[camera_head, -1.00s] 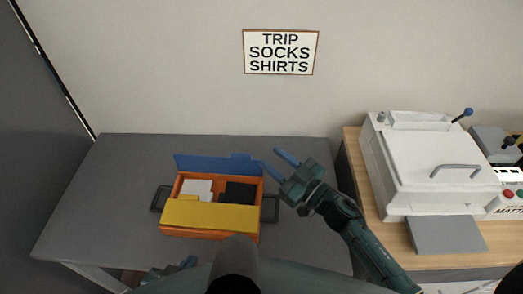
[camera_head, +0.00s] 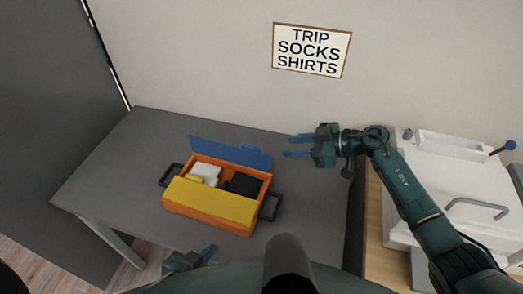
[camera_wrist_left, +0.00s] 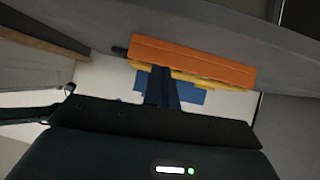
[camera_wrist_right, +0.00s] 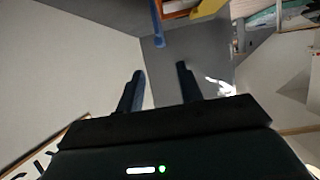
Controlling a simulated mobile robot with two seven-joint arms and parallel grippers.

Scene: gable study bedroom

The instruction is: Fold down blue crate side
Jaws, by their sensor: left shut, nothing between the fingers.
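The orange crate (camera_head: 176,204) sits on the grey table with its blue side (camera_head: 230,153) along the back edge, raised above the rim. Its yellow side (camera_head: 210,201) is along the front. The blue side also shows in the right wrist view (camera_wrist_right: 157,22). My right gripper (camera_head: 290,148) is open and empty, to the right of the blue side and apart from it. My left gripper (camera_head: 208,254) is shut and empty, low in front of the crate near the table's front edge. It also shows in the left wrist view (camera_wrist_left: 161,75), where the crate (camera_wrist_left: 195,55) lies beyond it.
The crate holds a white block (camera_head: 206,171), a small yellow piece (camera_head: 194,180) and a black block (camera_head: 244,184). Dark handles (camera_head: 270,207) stick out at its ends. A wall sign (camera_head: 312,50) hangs behind. A white machine (camera_head: 470,190) stands at right. The table (camera_head: 115,170) is clear left of the crate.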

